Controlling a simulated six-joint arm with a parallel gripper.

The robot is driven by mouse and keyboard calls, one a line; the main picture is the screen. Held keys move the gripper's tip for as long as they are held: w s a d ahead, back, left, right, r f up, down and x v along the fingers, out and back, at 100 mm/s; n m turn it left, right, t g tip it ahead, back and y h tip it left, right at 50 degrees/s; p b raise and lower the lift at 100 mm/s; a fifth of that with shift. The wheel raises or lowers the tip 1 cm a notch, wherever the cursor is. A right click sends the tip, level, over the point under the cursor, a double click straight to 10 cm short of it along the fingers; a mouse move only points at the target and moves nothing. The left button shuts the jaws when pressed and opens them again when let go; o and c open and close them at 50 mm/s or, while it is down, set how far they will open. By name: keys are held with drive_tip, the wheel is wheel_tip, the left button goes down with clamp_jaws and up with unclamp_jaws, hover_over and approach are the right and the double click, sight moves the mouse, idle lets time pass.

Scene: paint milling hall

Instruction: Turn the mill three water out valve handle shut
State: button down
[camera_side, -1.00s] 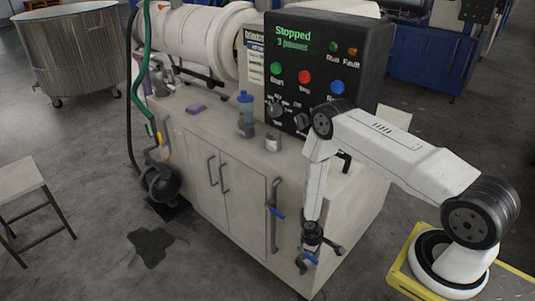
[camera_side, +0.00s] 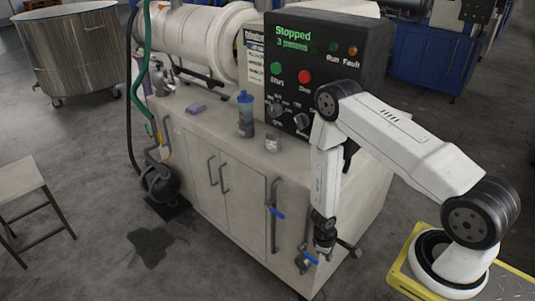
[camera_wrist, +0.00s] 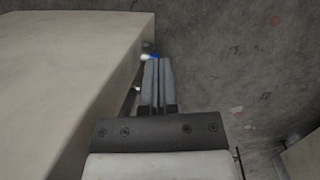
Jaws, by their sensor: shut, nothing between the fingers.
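Two valves with blue handles show on pipes at the mill cabinet's right end in the side view. One blue handle (camera_side: 277,211) is on the upper pipe and slants down to the right. The other blue handle (camera_side: 310,257) is lower, near the corner, and also slants. I cannot tell which is labelled water out. My gripper (camera_side: 325,250) points down just right of the lower handle. In the wrist view, my gripper (camera_wrist: 157,62) is shut and empty, its fingers together. A bit of blue handle (camera_wrist: 153,56) shows beside the fingertips, partly hidden; contact cannot be told.
The pale cabinet (camera_side: 243,200) stands left of my arm, its top edge close to the fingers in the wrist view. A control box (camera_side: 325,65) reads "Stopped". A dark stain (camera_side: 150,245) marks the open floor.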

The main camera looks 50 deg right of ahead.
drive_tip(key=shift+s+a+r, duration=0.2)
drive_tip(key=shift+s+r, duration=0.85)
drive_tip(key=shift+s, duration=0.1)
drive_tip(key=w+a+r+m+t, duration=0.1)
drive_tip(key=w+r, duration=0.2)
drive_tip(key=r, duration=0.5)
drive_tip(key=w+r+t, duration=0.1)
drive_tip(key=w+r, duration=0.2)
drive_tip(key=r, duration=0.5)
drive_tip(key=s+a+r+t, duration=0.1)
drive_tip(key=a+r, duration=0.3)
drive_tip(key=r, duration=0.3)
drive_tip(key=s+a+r+t+y, duration=0.1)
drive_tip(key=a+r, duration=0.3)
drive_tip(key=r, duration=0.4)
drive_tip(key=shift+a+r+m+t+y, duration=0.2)
drive_tip(key=shift+r+m+t+y, duration=0.1)
drive_tip(key=shift+m, duration=0.1)
